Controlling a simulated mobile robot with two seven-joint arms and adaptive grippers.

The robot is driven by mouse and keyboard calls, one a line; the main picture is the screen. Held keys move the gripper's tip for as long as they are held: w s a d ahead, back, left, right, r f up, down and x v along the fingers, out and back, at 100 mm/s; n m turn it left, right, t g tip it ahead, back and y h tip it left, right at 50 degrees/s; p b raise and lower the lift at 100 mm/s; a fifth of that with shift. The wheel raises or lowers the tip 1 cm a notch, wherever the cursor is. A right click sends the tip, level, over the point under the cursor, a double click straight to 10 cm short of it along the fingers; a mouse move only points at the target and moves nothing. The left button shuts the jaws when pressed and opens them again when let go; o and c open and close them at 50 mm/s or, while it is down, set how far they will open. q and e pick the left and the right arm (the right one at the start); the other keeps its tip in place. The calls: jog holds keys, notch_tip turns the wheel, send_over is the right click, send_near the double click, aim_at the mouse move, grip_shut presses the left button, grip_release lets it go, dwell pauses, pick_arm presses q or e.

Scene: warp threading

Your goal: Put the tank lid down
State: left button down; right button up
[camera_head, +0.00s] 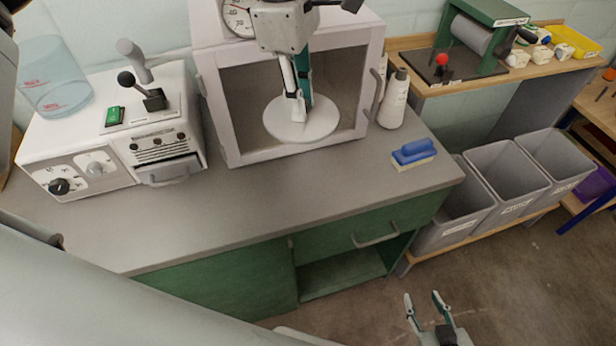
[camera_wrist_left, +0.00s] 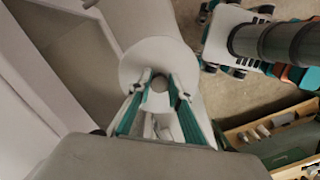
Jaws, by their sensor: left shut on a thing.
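The tank lid (camera_head: 279,122) is a round white disc. My left gripper (camera_head: 297,112) is shut on it and holds it in front of the white glass-fronted cabinet (camera_head: 232,112). The left wrist view also shows the lid (camera_wrist_left: 153,55), with the fingers of my left gripper (camera_wrist_left: 158,88) at its middle, on what looks like its knob. The clear bluish tank (camera_head: 55,78) stands open-topped on the white machine (camera_head: 100,128) at the left. My right gripper (camera_head: 426,300) is open and empty, low over the floor in front of the counter.
The grey countertop (camera_head: 270,195) is clear in front of the machine and cabinet. A white bottle (camera_head: 394,100) and a blue brush (camera_head: 414,153) are at its right. A lever with a black knob (camera_head: 153,97) stands on the machine. Grey bins (camera_head: 508,178) stand further right.

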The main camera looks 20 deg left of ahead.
pick_arm(q)
jog(key=shift+w+d+f, duration=0.1)
jog(key=shift+f, duration=0.05)
notch_tip(320, 180, down, 19)
jog(key=shift+f, duration=0.25)
dwell(0.4)
jog(key=shift+f, duration=0.15)
jog(key=c, duration=1.8)
grip_release()
jog(key=shift+c, duration=0.2)
